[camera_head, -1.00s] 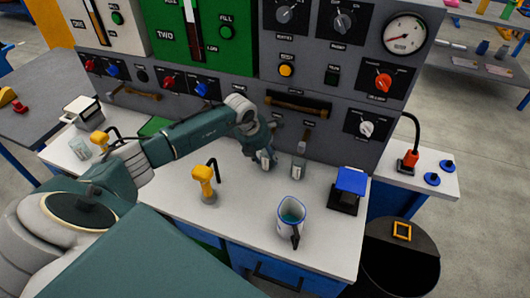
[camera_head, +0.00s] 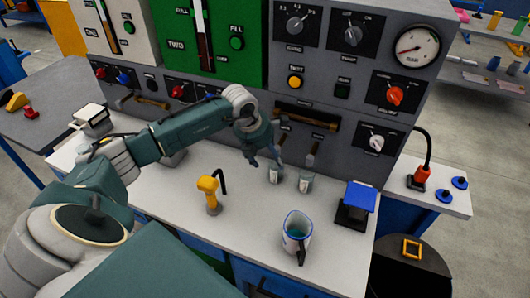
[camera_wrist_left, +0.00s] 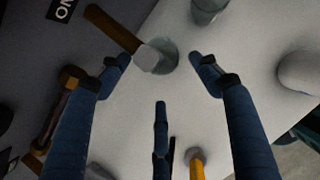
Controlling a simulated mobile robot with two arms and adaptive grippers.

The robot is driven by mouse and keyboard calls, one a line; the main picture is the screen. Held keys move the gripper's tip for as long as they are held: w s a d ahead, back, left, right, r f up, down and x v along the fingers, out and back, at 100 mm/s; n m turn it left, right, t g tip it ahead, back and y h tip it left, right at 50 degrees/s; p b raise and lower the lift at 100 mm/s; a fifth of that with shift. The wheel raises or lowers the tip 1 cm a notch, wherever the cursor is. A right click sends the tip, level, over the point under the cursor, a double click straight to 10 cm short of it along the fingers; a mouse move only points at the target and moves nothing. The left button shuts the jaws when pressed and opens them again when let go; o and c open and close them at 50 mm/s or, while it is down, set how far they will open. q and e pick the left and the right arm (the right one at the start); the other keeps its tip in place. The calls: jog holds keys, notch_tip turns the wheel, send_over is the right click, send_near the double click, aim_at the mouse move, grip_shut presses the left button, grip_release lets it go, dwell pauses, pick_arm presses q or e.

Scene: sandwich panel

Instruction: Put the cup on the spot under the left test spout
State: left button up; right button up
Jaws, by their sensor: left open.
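A small clear grey cup (camera_head: 275,175) stands on the white worktop below the left test spout (camera_head: 283,138). In the left wrist view the cup (camera_wrist_left: 168,58) is partly hidden by the spout's pale end (camera_wrist_left: 150,58). A similar cup (camera_head: 306,183) stands to its right, below the right spout (camera_head: 311,157), and shows at the wrist view's top edge (camera_wrist_left: 207,8). My left gripper (camera_head: 265,163) is open, its fingers spread and empty, just left of the left cup. The marked spot under the cup is not visible. My right gripper is not in view.
A jug with a blue rim (camera_head: 296,236) stands at the front of the worktop (camera_head: 250,215). The grey panel (camera_head: 340,75) rises behind the spouts.

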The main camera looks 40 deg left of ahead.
pick_arm(q)
jog(key=v, duration=0.5)
jog(key=shift+b, duration=0.4)
